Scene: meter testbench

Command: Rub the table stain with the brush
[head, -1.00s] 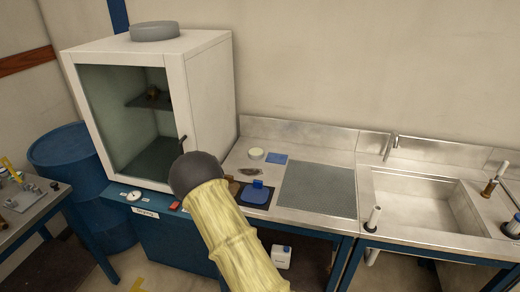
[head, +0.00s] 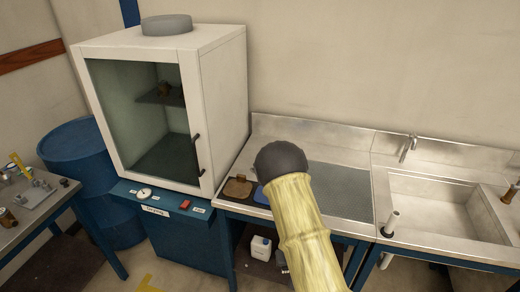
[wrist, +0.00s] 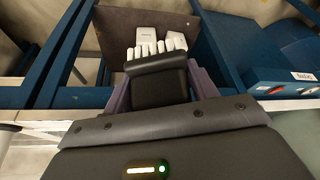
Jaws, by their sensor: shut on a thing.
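In the wrist view my gripper (wrist: 162,88) is shut on the brush (wrist: 157,52), a black block with a row of white bristles at its far end. The fingers stand on both sides of the black part. In the head view my arm covers the gripper and the brush. The metal worktop (head: 343,152) runs from the cabinet to the sink. No stain can be made out now; my arm hides part of the worktop. I cannot tell whether the bristles touch anything.
A white cabinet (head: 222,105) stands left of the worktop. A brown item (head: 238,187) and a partly covered blue item (head: 261,196) lie near the worktop's front edge. A grey mat (head: 345,190) is right of my arm, then the sink (head: 430,200). A white container (head: 261,248) stands below.

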